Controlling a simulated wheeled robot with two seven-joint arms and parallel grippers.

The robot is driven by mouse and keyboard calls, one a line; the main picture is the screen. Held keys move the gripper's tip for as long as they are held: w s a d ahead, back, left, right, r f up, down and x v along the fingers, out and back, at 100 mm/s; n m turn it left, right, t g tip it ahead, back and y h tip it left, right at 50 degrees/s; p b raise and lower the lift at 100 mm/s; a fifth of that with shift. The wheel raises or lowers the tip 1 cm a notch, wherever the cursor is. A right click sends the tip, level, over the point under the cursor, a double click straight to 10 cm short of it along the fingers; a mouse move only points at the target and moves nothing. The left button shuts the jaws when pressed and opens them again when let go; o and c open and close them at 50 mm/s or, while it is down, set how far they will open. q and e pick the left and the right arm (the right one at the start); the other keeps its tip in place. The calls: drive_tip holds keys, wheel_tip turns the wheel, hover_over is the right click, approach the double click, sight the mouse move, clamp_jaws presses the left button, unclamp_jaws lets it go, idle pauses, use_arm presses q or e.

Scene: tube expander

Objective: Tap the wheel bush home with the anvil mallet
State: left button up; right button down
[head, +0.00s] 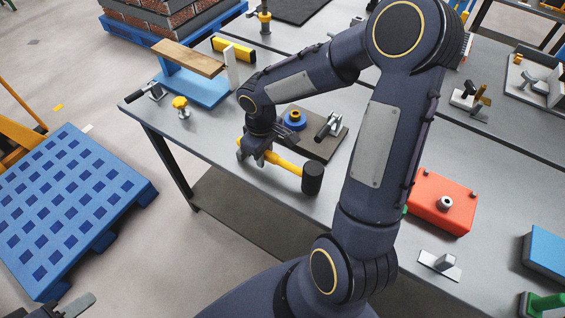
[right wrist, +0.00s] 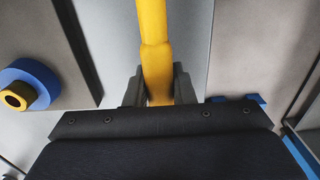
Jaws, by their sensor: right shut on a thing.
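The mallet has a yellow handle and a black head (head: 313,179). My right gripper (head: 255,157) is shut on the yellow handle, over the front part of the table; in the right wrist view the handle (right wrist: 155,50) stands between the two dark fingers. The blue wheel (head: 294,119) with a yellow bush in its centre lies on a dark plate behind the mallet. In the right wrist view the wheel (right wrist: 42,72) and its yellow bush (right wrist: 14,97) show at the left, apart from the gripper. A dark grey piece at the lower left edge seems to be my left gripper (head: 76,306); its fingers are unclear.
A grey clamp-like tool (head: 329,126) lies on the dark plate right of the wheel. A red block (head: 444,203) stands on the table to the right. A yellow knob (head: 181,104) and a blue stand (head: 200,88) are at the left. A blue pallet (head: 70,205) is on the floor.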

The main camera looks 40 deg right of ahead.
drive_tip(key=shift+r+p, duration=1.9)
drive_tip(key=shift+r, duration=0.95)
drive_tip(key=s+a+r+p, duration=0.7)
drive_tip(key=s+r, duration=0.5)
drive_tip(key=s, duration=0.1)
drive_tip(key=shift+a, duration=0.4)
drive_tip(key=shift+w+f, duration=0.1)
